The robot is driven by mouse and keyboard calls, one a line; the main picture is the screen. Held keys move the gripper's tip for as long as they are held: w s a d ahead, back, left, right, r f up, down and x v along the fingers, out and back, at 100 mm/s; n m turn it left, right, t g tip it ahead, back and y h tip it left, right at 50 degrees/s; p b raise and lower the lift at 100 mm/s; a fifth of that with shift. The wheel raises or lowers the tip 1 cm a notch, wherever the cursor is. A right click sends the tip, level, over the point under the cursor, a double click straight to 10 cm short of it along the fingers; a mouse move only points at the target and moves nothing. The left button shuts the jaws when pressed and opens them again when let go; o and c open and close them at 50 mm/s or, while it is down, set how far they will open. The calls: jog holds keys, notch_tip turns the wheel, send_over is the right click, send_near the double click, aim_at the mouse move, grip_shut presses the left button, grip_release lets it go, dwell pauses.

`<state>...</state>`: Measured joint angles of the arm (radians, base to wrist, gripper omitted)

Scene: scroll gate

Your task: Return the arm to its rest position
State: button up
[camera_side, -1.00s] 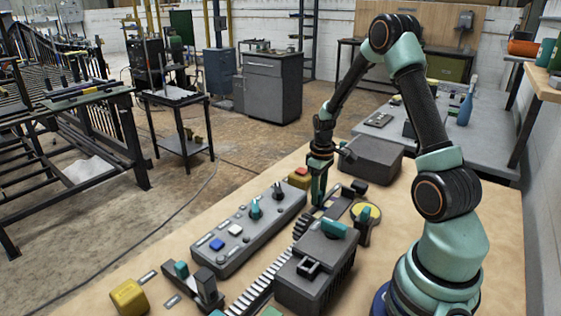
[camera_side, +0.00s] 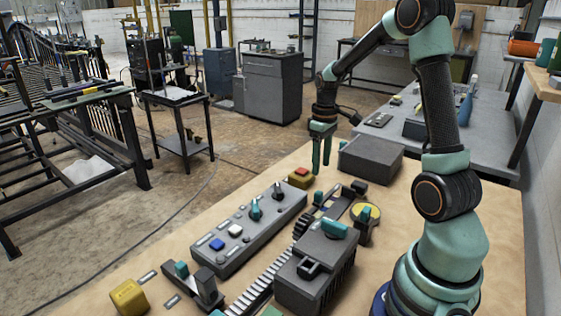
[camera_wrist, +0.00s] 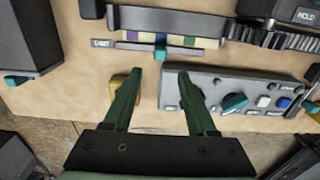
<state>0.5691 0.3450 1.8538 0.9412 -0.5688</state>
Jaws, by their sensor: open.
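My gripper (camera_side: 321,150) hangs above the far end of the wooden table, pointing down, its two green fingers apart with nothing between them. In the wrist view my gripper (camera_wrist: 158,88) is also open and empty, over bare wood between a yellow block and the grey control panel. In the wrist view a slider strip with coloured bands (camera_wrist: 158,42) lies beyond the fingertips.
A dark grey box (camera_side: 371,159) stands right of my gripper. A yellow block with a red button (camera_side: 301,177) is below it. A yellow block (camera_side: 129,297) sits at the near left edge. A round yellow-topped part (camera_side: 366,213) stands near the housing. The air above the table is clear.

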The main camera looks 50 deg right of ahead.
jog(key=shift+r, duration=0.9)
jog(key=s+a+r+t, duration=0.2)
jog(key=a+r, duration=0.3)
jog(key=a, duration=0.6)
jog(key=s+a+r+t, duration=0.3)
jog(key=s+a+r, duration=0.1)
jog(key=a, duration=0.7)
jog(key=shift+r+t, duration=0.3)
jog(key=shift+r, duration=0.45)
